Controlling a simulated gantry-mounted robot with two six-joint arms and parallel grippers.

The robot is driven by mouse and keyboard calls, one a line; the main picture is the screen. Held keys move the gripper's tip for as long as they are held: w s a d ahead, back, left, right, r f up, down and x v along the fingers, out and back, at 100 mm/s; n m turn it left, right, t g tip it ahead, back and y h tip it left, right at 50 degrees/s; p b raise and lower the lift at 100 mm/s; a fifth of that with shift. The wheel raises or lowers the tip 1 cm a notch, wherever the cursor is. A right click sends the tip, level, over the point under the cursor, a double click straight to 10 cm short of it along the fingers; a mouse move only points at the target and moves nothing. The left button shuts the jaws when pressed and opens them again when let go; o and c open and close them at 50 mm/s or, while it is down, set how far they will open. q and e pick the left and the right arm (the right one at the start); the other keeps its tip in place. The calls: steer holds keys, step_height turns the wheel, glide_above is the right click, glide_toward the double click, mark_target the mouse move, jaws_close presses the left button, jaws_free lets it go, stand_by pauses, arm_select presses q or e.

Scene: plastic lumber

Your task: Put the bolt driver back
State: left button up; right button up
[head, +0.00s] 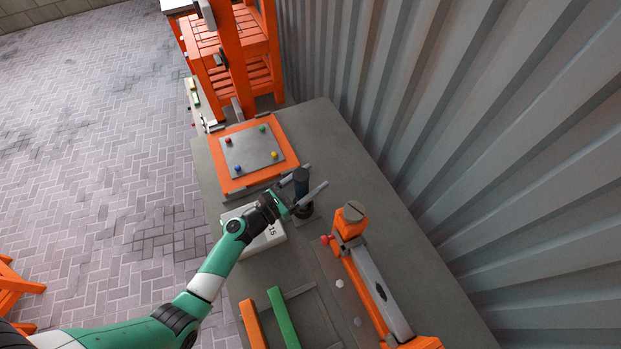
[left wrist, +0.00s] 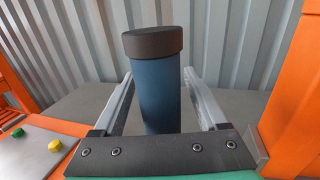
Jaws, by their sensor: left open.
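The bolt driver (head: 301,181), a dark blue upright cylinder with a black cap, stands on the grey bench. Around its foot is a dark round base (head: 304,211); whether this is a holder or part of the driver I cannot tell. My left gripper (head: 316,177) is open, with one finger on either side of the driver. In the left wrist view the driver (left wrist: 161,95) stands upright between the two fingers, with a gap visible beside the right finger. Its lower end is hidden behind the gripper body. My right gripper is not in view.
A white box marked 15 (head: 270,238) lies under my left wrist. An orange board with a grey plate (head: 236,160) and coloured knobs is behind. An orange clamp-like machine (head: 351,220) stands right. Orange (head: 251,325) and green (head: 283,318) bars lie in front. A corrugated wall (head: 450,130) bounds the right.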

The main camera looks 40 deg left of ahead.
arm_select(q)
steer(key=s+a+p, duration=0.1)
steer(key=s, duration=1.1)
steer(key=shift+f, duration=0.2)
